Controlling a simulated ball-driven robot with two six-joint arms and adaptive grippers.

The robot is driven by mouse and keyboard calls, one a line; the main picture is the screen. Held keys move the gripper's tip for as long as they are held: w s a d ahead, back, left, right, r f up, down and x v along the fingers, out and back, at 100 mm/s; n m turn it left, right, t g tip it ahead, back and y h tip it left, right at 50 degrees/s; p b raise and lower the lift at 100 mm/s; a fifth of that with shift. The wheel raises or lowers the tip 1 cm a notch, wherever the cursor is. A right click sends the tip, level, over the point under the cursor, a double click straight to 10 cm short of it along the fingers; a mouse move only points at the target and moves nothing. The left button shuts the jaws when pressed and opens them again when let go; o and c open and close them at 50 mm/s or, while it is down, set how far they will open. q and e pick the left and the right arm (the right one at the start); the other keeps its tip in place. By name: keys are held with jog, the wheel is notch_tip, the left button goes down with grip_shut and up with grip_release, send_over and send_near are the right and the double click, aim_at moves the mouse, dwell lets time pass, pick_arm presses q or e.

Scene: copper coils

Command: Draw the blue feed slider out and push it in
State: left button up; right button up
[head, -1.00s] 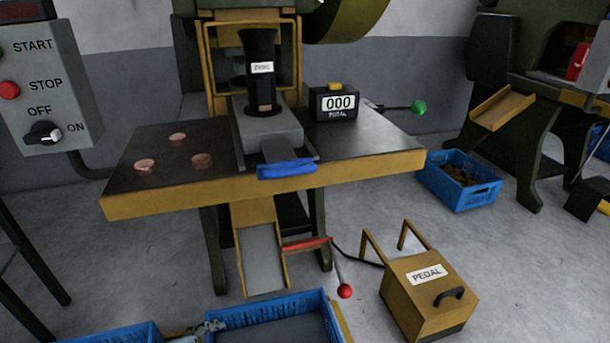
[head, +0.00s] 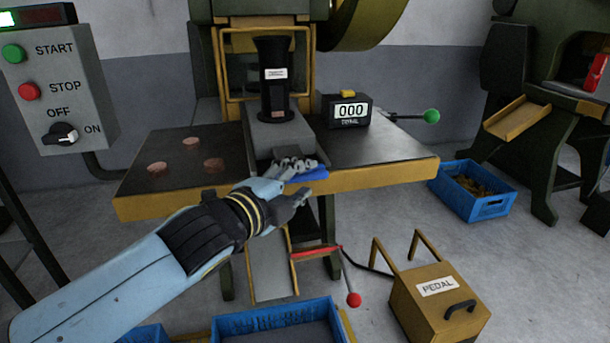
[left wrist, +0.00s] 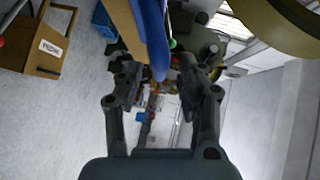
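The blue feed slider handle (head: 314,174) sits at the front edge of the press table, below the grey feed block (head: 280,138). My left gripper (head: 306,182) is at the handle, with one finger above it and one below. In the left wrist view the two fingers (left wrist: 158,80) stand apart, and the blue handle (left wrist: 152,30) reaches in between them. Whether the fingers touch it cannot be told. The fingers partly hide the handle in the head view. My right gripper is not in view.
Copper discs (head: 190,143) lie on the table's left side. Below are a red-knobbed lever (head: 353,299), a blue crate (head: 275,320) and a pedal box (head: 437,300). A control box (head: 55,85) hangs at left.

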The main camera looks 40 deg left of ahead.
pick_arm(q)
jog(key=shift+w+a+f, duration=0.1)
jog(key=shift+w+f, duration=0.1)
jog(key=shift+w, duration=0.8)
grip_shut()
jog(key=shift+f, duration=0.1)
